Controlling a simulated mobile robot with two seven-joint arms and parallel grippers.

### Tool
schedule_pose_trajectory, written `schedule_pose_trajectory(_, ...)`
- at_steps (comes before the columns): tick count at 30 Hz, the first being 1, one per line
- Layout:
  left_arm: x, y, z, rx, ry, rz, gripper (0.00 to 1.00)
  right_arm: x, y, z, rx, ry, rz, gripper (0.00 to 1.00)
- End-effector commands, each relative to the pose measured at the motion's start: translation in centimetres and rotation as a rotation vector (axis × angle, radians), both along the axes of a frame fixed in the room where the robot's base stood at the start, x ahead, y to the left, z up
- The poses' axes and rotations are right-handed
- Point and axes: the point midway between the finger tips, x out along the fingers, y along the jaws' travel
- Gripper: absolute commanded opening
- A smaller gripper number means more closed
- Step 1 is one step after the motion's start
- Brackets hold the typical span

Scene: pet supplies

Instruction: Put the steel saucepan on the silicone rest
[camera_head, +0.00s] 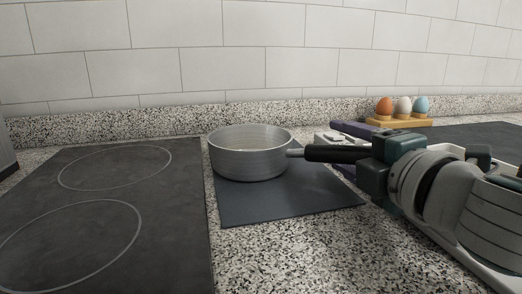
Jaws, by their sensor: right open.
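The steel saucepan (249,157) stands upright on the dark grey silicone rest (290,200), towards its back left part. Its black handle (336,153) points right, out past the edge of the rest, to my right gripper (372,162). My right gripper is at the handle's far end and is open. Its fingers are partly hidden, so I cannot tell whether they touch the handle. My left gripper is not in view.
A dark hob (185,240) with ring markings lies left of the rest. A wooden egg holder (399,123) with three eggs stands at the back right. A purple item (355,129) lies behind the handle. Speckled counter (290,262) in front of the rest is clear.

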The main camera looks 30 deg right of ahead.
Motion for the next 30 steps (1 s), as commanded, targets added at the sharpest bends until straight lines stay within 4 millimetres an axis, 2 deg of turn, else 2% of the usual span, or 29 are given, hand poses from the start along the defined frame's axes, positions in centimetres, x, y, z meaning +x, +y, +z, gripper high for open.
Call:
schedule_pose_trajectory(9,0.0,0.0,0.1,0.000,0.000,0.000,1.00,-6.0,1.3,0.4,0.003,0.005,-0.001,0.63)
schedule_pose_trajectory(15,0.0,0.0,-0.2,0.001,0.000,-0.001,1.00,-9.0,2.0,0.8,0.004,0.003,-0.002,0.63)
schedule_pose_trajectory(21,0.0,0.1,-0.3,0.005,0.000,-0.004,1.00,-10.4,2.3,1.1,0.002,-0.001,-0.001,0.63)
schedule_pose_trajectory(30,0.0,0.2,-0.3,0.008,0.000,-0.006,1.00,-10.6,2.3,1.2,0.000,-0.001,-0.001,0.63)
